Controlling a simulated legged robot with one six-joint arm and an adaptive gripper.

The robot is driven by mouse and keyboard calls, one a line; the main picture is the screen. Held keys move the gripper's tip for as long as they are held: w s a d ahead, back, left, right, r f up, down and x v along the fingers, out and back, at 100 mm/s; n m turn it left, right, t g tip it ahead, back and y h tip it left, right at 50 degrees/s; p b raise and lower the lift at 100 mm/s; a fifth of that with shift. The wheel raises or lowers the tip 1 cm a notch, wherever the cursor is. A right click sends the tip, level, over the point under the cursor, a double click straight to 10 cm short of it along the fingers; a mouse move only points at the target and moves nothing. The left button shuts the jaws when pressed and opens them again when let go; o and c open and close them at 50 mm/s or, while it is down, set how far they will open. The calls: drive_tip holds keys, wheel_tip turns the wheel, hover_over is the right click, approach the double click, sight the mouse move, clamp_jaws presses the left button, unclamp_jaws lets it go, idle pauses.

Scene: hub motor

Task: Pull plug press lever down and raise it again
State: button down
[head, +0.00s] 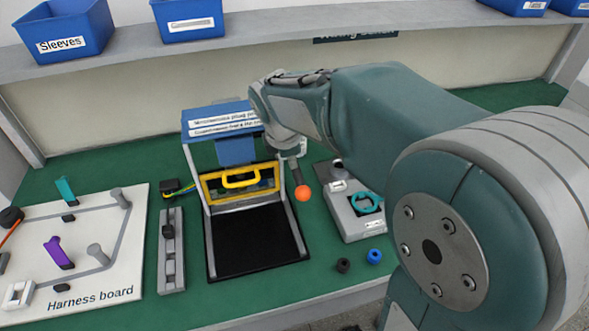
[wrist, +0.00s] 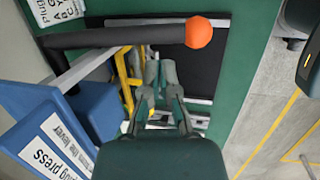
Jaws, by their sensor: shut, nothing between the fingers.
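The plug press has a blue labelled head (head: 215,122), a yellow handled guard (head: 240,180) and a black base plate (head: 255,238). Its lever is a dark bar ending in an orange ball (head: 303,193), at the press's right side. In the wrist view the lever (wrist: 120,37) crosses the top, with the orange ball (wrist: 198,32) at its right end. My gripper (wrist: 160,70) is shut and empty, its fingertips just below the bar in that picture. I cannot tell whether they touch the lever. In the head view my wrist hides most of the gripper.
A grey box with a teal ring (head: 366,203) stands right of the press. Black and blue small parts (head: 374,256) lie in front of it. A grey rail fixture (head: 171,250) and the harness board (head: 90,298) are at left. Blue bins (head: 65,32) sit on the shelf.

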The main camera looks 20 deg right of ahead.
sight(296, 178)
drive_tip(key=shift+x, duration=2.3)
drive_tip(key=shift+f, duration=0.6)
drive_tip(key=shift+s+f, duration=0.15)
drive_tip(key=shift+f, duration=0.15)
drive_tip(key=shift+a+r, duration=0.1)
drive_tip(key=shift+r, duration=0.4)
drive_tip(key=v, duration=1.3)
drive_tip(key=shift+r, duration=0.45)
